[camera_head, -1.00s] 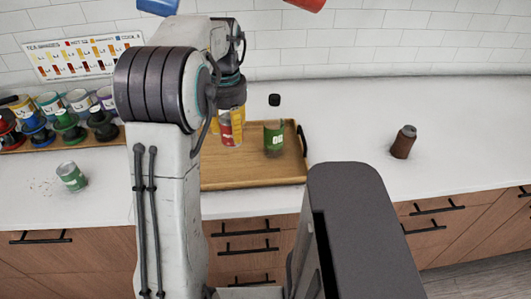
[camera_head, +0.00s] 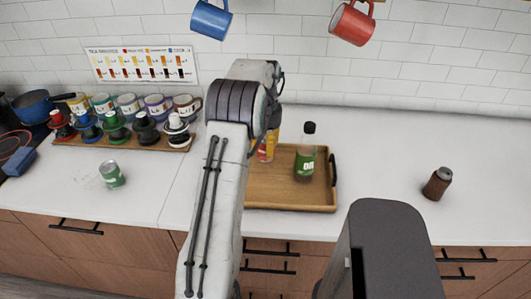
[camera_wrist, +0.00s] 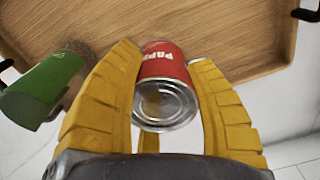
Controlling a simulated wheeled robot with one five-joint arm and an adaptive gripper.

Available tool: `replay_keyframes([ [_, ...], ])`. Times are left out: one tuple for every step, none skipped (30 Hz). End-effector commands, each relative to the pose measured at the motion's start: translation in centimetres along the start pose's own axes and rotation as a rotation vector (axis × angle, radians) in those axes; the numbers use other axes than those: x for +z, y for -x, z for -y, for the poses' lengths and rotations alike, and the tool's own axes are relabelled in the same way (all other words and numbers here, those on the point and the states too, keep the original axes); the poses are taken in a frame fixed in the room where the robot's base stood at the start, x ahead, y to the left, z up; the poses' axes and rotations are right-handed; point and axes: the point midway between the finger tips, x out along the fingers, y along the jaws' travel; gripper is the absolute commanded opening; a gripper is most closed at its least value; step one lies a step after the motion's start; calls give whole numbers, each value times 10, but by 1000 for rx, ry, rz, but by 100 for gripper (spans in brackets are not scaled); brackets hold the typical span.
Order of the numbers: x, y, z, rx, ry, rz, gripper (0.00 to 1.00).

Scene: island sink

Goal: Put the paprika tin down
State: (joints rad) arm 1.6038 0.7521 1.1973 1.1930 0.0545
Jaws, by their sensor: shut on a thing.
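The paprika tin (camera_wrist: 166,85) is red with a bare metal end that faces the wrist camera. My gripper (camera_wrist: 168,75) has its yellow fingers closed on both sides of it. The tin is at the wooden tray (camera_wrist: 235,35); I cannot tell whether it touches the tray's surface. In the head view my arm hides most of my gripper (camera_head: 264,150), and only a little yellow and red shows over the left part of the tray (camera_head: 290,202).
A green-labelled bottle (camera_head: 305,162) stands in the tray, close beside my gripper; it also shows in the wrist view (camera_wrist: 40,90). A brown shaker (camera_head: 437,183) stands at right.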

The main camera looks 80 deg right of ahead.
Motion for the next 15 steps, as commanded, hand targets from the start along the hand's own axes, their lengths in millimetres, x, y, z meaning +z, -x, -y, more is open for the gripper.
replay_keyframes([
  [-3, -1, 1, 0, 0, 0, 16],
  [-4, -2, 2, 0, 0, 0, 16],
  [-5, -3, 2, 0, 0, 0, 16],
  [-5, -3, 2, 0, 0, 0, 16],
  [-6, -4, 3, 0, 0, 0, 16],
  [-6, -5, 3, 0, 0, 0, 16],
  [-6, -6, 3, 0, 0, 1, 16],
  [-6, -9, 3, 0, 0, 2, 16],
  [-5, -13, 3, 0, 0, 4, 16],
  [-5, -17, 3, 0, 0, 4, 16],
  [-5, -21, 3, 0, 0, 3, 16],
  [-5, -26, 3, 0, 0, 4, 16],
  [-5, -29, 3, 0, 0, 3, 16],
  [-5, -32, 3, 0, 0, 4, 16],
  [-5, -36, 3, 0, 0, 3, 16],
])
